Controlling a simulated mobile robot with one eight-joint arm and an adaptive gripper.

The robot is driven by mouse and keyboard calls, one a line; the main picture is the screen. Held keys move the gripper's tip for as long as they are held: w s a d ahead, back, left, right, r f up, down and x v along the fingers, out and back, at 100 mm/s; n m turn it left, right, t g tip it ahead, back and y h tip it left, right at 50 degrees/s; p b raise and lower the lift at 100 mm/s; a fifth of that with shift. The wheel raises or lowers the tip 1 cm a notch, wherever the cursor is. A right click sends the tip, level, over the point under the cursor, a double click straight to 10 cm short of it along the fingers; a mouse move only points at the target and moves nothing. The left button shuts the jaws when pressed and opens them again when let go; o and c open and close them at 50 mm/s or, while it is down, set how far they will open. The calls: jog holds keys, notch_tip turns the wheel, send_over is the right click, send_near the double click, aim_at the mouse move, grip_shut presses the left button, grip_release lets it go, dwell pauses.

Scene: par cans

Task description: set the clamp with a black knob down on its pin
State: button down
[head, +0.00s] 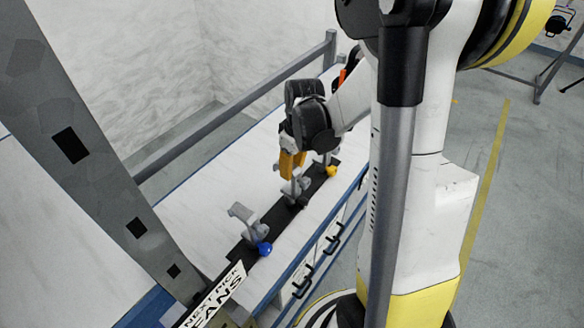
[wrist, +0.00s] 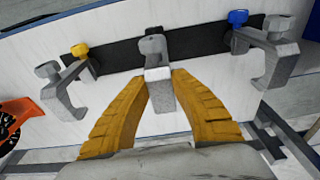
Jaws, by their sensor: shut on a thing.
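My gripper (head: 292,163) has yellow-orange fingers, which also show in the wrist view (wrist: 160,98). It is shut on a grey clamp (wrist: 158,82), with one finger on each side of its lower part. The held clamp (head: 295,187) is over the black strip (head: 281,224), between two other clamps. Its knob (wrist: 154,31) looks dark and blends into the strip behind it. The pin is hidden, and I cannot tell whether the clamp touches the strip.
A clamp with a blue knob (head: 242,220) stands at the near end of the strip. A clamp with a yellow knob (wrist: 67,82) stands on the other side. The white bench top (head: 185,215) is clear beside the strip. An orange-and-black object (wrist: 14,122) lies at the wrist view's left edge.

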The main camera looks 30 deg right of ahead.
jog(key=shift+f+b, duration=0.6)
jog(key=shift+f, duration=0.1)
jog(key=shift+c, duration=2.1)
grip_release()
jog(key=shift+r, duration=0.1)
jog(key=shift+s+d+r+p, duration=0.1)
jog(key=shift+s+r+p, duration=0.1)
jog(key=shift+r+p, duration=1.4)
jog(key=shift+s+d+r+p, duration=0.1)
jog(key=shift+s+r+p, duration=0.15)
jog(key=shift+r+p, duration=1.35)
jog(key=shift+s+d+r+p, duration=0.15)
jog(key=shift+r+p, duration=0.75)
jog(key=shift+r, duration=1.35)
jog(key=shift+a, duration=0.1)
